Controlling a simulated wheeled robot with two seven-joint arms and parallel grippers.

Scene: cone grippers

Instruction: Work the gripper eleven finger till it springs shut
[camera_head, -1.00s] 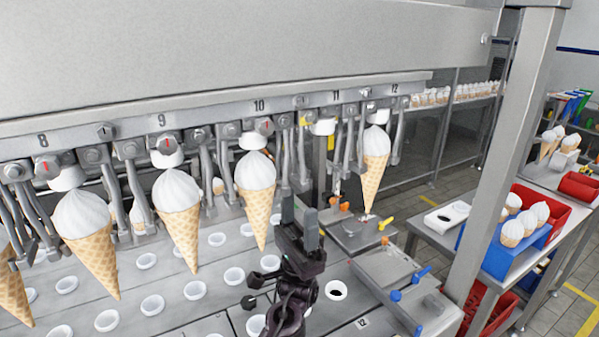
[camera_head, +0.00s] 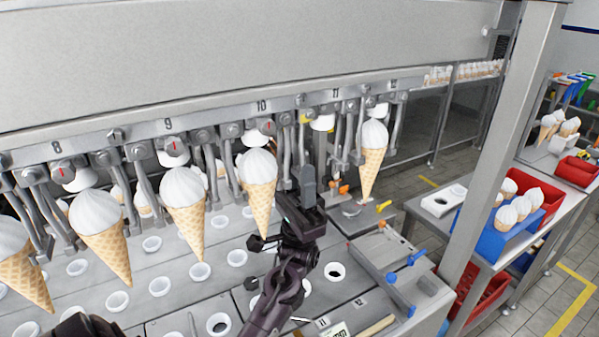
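The gripper under number 11 (camera_head: 335,143) hangs from the machine's rail, with metal fingers and a white cup (camera_head: 323,122) at its top. It holds no cone. I cannot tell how far apart its fingers stand. My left gripper (camera_head: 299,187) points up just below and left of it, in front of the rail, with no cone in it. Its fingers overlap in this view, so the gap between them is unclear. I see no clear contact with the number 11 fingers. My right gripper is not in view.
Filled cones hang at both sides, one close left under number 10 (camera_head: 259,180) and one right under number 12 (camera_head: 373,150). A plate with white-ringed holes (camera_head: 200,271) lies below. A steel post (camera_head: 500,150) and a side table with a blue cone holder (camera_head: 497,240) stand right.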

